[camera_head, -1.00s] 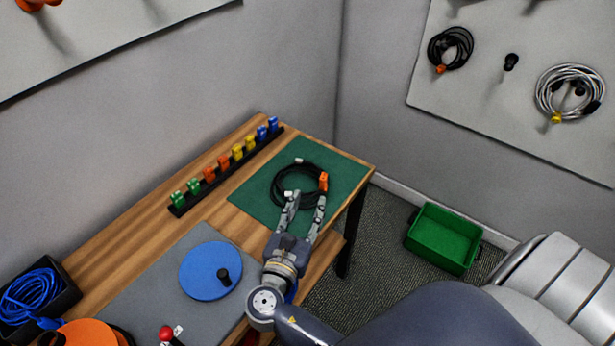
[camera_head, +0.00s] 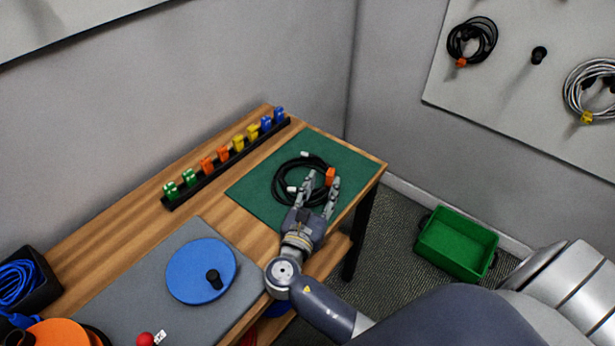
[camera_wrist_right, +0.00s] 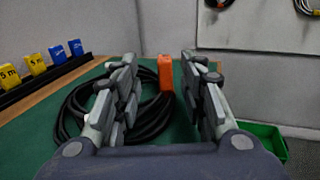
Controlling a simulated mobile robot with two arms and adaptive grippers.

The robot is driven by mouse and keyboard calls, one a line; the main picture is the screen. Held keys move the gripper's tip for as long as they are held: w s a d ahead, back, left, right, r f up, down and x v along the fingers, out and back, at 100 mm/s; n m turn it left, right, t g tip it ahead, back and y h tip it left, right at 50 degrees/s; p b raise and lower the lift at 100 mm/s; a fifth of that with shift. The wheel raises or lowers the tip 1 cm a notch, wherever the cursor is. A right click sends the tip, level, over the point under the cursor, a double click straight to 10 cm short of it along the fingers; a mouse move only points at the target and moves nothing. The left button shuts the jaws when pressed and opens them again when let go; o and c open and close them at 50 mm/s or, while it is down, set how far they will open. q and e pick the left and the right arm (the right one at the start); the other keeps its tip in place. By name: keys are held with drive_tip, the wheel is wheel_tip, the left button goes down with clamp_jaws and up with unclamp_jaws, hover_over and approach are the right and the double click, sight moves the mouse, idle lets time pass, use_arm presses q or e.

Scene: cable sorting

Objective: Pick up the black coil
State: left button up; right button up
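The black coil (camera_head: 279,187) lies on the green mat (camera_head: 252,190) at the right end of the wooden table, with an orange clip (camera_head: 330,176) on its right side. My right gripper (camera_head: 322,181) is open over the near right part of the coil. In the right wrist view, the black coil (camera_wrist_right: 75,112) shows behind and between the fingers of the right gripper (camera_wrist_right: 160,75), with the orange clip (camera_wrist_right: 165,73) upright between the fingertips. The fingers are apart, and nothing is clamped. My left gripper is not in view.
A black rack (camera_head: 225,163) of coloured clips runs along the table's back edge. A blue disc (camera_head: 190,270) lies on a grey mat (camera_head: 120,285) at left. A green bin (camera_head: 458,240) stands on the floor at right. Another black coil (camera_head: 472,41) hangs on the wall board.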

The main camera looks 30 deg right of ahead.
sight(329, 177)
drive_tip(key=x, duration=0.4)
drive_tip(key=shift+d+r+p, duration=0.15)
drive_tip(key=shift+d+p, duration=0.15)
drive_tip(key=shift+d, duration=0.2)
drive_tip(key=shift+w+d, duration=0.25)
drive_tip(key=shift+a, duration=0.1)
clamp_jaws()
